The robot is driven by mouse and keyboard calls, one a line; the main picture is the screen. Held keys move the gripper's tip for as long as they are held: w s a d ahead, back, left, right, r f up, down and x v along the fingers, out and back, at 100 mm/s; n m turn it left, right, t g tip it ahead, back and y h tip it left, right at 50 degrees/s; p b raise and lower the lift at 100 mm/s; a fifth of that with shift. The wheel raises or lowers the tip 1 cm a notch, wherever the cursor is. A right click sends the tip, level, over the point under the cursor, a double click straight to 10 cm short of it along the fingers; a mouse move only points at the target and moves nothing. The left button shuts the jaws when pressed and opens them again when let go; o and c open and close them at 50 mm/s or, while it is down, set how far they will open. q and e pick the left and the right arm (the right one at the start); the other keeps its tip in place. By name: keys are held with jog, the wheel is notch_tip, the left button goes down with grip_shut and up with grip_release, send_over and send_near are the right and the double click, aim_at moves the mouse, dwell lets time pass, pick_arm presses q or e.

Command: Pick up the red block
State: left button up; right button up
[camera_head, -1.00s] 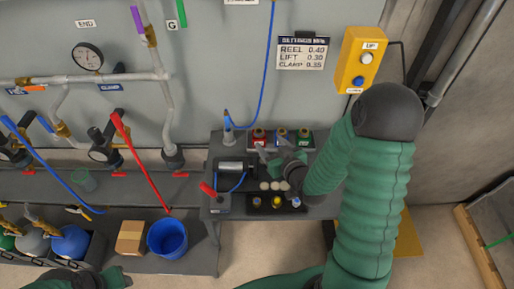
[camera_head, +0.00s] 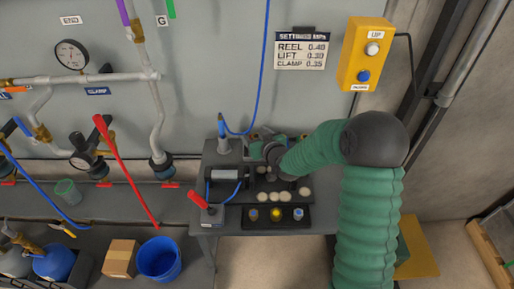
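I cannot make out the red block in the head view now. My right gripper (camera_head: 259,144) is at the back of the small grey bench, over the spot where the colored blocks stood. Its wrist and green-sleeved arm reach in from the right and hide most of that row. The fingers are too small and too covered to tell whether they are open or hold anything. My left gripper is out of view.
A black tray (camera_head: 301,217) with small colored pieces and several pale discs (camera_head: 284,197) lie in front. A red-handled device (camera_head: 198,199) stands left. A yellow button box (camera_head: 366,54) hangs on the wall. A blue bucket (camera_head: 159,259) stands lower left.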

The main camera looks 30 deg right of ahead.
jog(key=shift+a, duration=0.2)
jog(key=c, duration=0.4)
jog(key=shift+s, duration=0.1)
grip_shut()
